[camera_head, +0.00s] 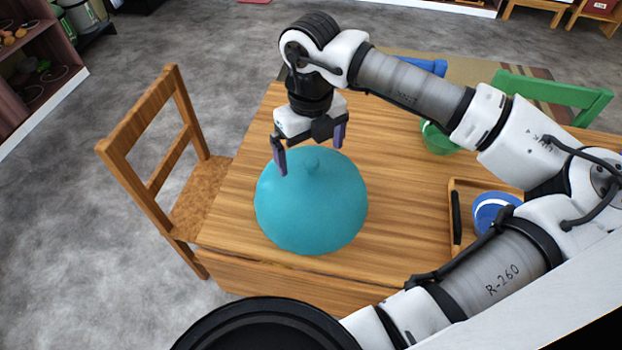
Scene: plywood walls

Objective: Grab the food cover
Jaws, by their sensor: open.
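I cannot tell whether a finger touches the cover. Nothing is held.
A wooden chair (170,160) stands left of the table and a green chair (555,95) is at the back right. A green bowl (438,138) is partly behind my arm. A wooden tray (462,186) with a blue and white dish (492,212) lies at right.

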